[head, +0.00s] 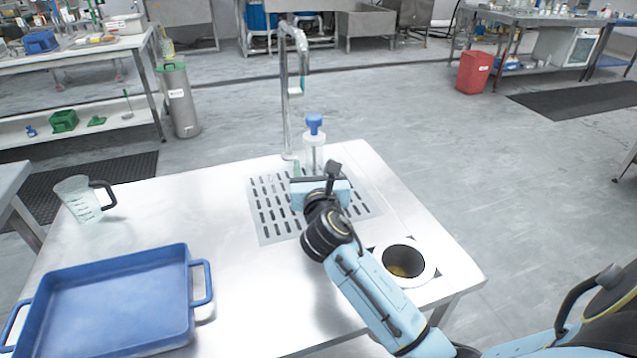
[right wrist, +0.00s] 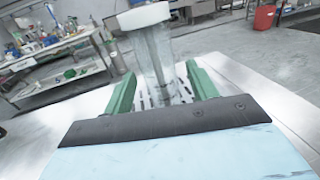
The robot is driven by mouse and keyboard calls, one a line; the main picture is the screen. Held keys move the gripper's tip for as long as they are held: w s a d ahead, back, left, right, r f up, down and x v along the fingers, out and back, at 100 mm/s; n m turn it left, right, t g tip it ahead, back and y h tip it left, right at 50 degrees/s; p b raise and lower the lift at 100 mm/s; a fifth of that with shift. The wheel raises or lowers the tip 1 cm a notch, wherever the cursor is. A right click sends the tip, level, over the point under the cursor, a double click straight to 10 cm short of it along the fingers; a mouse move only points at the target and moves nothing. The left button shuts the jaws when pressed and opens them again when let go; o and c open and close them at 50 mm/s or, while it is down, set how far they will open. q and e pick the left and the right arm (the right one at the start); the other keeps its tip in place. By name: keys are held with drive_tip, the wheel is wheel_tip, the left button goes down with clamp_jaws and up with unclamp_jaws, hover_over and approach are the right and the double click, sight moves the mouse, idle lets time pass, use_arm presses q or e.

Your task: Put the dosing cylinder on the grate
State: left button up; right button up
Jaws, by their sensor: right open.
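The dosing cylinder (head: 313,155) is clear with a blue top and stands upright at the far side of the slotted grate (head: 268,226). Its base is hidden behind my right gripper in the head view, so I cannot tell exactly where it rests. In the right wrist view the clear cylinder (right wrist: 154,62) rises between the green fingers of my right gripper (right wrist: 160,88). The fingers are open, one on each side of it, with a gap visible. Grate slots show behind and through it. My left gripper is out of view.
A tall metal tap (head: 284,95) stands just left of the cylinder. A round hole (head: 428,275) is in the table at the right. A blue tray (head: 190,325) and a measuring jug (head: 82,200) are on the left. The table between tray and grate is clear.

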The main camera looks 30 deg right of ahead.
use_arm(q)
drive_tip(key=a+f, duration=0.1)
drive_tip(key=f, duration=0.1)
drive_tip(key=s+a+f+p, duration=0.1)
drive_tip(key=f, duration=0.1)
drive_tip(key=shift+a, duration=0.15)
use_arm(e)
drive_tip(key=v, duration=0.8)
drive_tip(key=shift+s+a, duration=0.15)
drive_tip(key=shift+s, duration=0.1)
